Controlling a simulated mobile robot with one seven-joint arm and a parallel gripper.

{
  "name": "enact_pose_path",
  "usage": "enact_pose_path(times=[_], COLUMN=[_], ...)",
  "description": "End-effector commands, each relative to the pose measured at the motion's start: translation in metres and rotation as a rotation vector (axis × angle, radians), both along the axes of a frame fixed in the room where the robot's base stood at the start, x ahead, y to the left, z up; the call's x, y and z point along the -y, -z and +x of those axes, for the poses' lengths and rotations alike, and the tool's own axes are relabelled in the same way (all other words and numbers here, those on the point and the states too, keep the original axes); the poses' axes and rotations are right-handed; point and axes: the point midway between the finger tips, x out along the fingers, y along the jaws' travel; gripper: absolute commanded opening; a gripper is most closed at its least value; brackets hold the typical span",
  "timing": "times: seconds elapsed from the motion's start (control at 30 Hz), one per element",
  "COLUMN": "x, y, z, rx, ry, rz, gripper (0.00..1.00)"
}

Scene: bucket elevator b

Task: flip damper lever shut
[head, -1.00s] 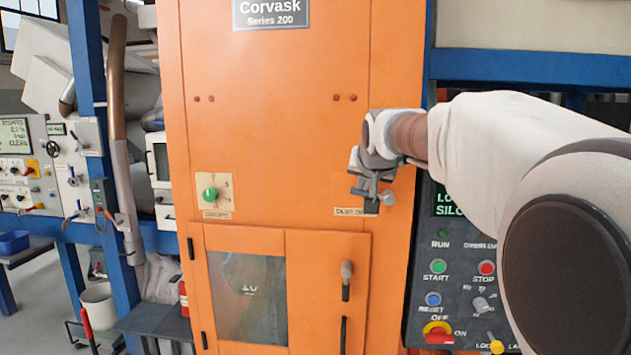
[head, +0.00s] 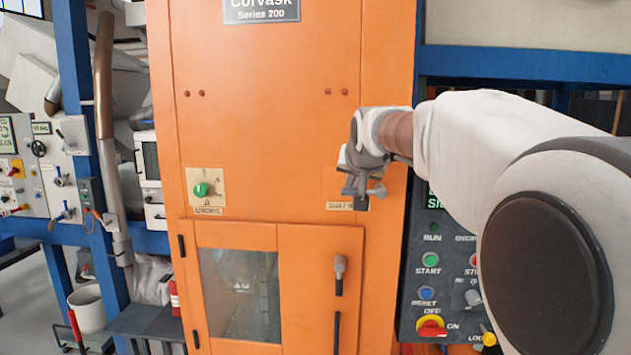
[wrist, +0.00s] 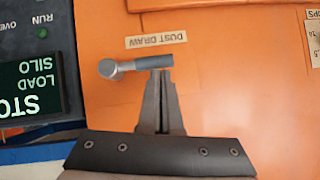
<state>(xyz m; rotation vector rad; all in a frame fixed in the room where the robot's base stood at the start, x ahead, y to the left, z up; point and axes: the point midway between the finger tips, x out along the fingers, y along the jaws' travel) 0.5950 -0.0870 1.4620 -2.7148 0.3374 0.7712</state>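The damper lever (wrist: 135,66) is a short grey bar with a round knob, above a "DUST DRAW" label (wrist: 156,39) on the orange cabinet. In the wrist view, which is turned over, it lies nearly level with its knob to the left. In the head view the label (head: 341,206) is partly covered, and the lever's knob (head: 378,190) shows beside my gripper. My gripper (wrist: 160,76) has its fingers together, with the tips at the lever's bar. I cannot tell whether they touch it, and nothing is clearly held between them.
The orange cabinet (head: 270,130) has a green knob (head: 201,190) on the left and a door with a window and a handle (head: 339,275) below. A dark control panel (head: 428,290) with buttons stands to the right. Blue posts frame the cabinet.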

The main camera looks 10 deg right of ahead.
Motion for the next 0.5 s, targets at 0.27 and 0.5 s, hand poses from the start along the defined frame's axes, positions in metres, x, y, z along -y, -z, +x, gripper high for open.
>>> enact_pose_path(times=[0.27,0.5], x=[0.000,0.000], y=[-0.011,-0.049], z=[0.000,-0.004], rx=[0.000,0.002], ry=[-0.001,-0.001], rz=[0.000,0.001], gripper=[0.00,0.00])
